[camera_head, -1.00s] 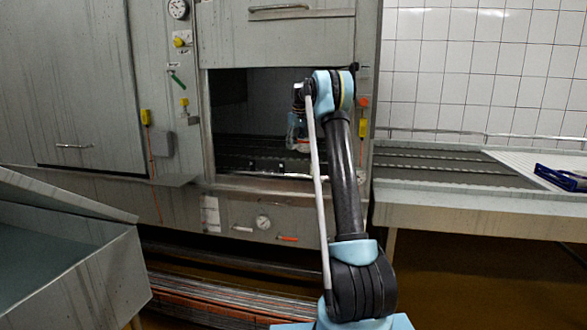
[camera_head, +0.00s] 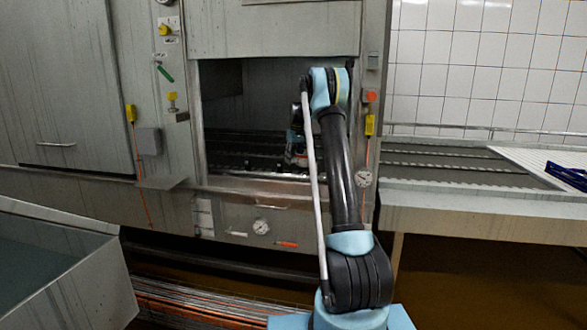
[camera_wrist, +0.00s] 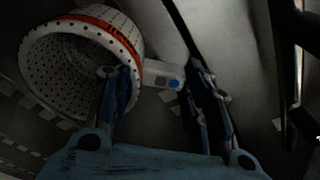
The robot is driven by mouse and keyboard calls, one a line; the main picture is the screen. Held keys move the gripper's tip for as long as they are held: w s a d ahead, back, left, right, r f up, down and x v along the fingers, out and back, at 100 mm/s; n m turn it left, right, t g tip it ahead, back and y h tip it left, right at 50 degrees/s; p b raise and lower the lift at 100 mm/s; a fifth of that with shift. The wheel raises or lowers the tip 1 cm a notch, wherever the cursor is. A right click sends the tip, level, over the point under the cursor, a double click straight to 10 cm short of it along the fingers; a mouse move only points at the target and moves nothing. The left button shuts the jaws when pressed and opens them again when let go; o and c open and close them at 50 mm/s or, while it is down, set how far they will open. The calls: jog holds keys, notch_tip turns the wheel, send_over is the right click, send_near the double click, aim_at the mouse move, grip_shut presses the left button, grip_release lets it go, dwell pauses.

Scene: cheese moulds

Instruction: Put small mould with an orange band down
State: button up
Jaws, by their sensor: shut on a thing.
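The small mould (camera_wrist: 64,72) is white and full of holes, with an orange band (camera_wrist: 100,27) near one end. In the wrist view it lies tilted at upper left, its open mouth facing the lower left. A pale block with a blue dot (camera_wrist: 165,76) sticks out from its side between my fingers. My gripper (camera_wrist: 160,92) is shut on the mould at this side. In the head view my gripper (camera_head: 297,150) is inside the dark machine opening, low over its floor, and partly hidden by my own arm. I cannot tell whether the mould touches the floor.
The opening (camera_head: 250,115) has metal side walls and a slatted floor (camera_head: 240,160). A conveyor bench (camera_head: 450,165) with a blue object (camera_head: 567,177) stands at the right. A metal tub (camera_head: 60,270) stands at lower left.

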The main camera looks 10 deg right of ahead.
jog(key=shift+s+a+f, duration=0.1)
jog(key=shift+f, duration=1.85)
jog(key=o, duration=1.2)
jog(key=shift+c, duration=0.2)
notch_tip(320, 180, up, 12)
jog(key=s+d, duration=0.1)
jog(key=shift+s, duration=0.2)
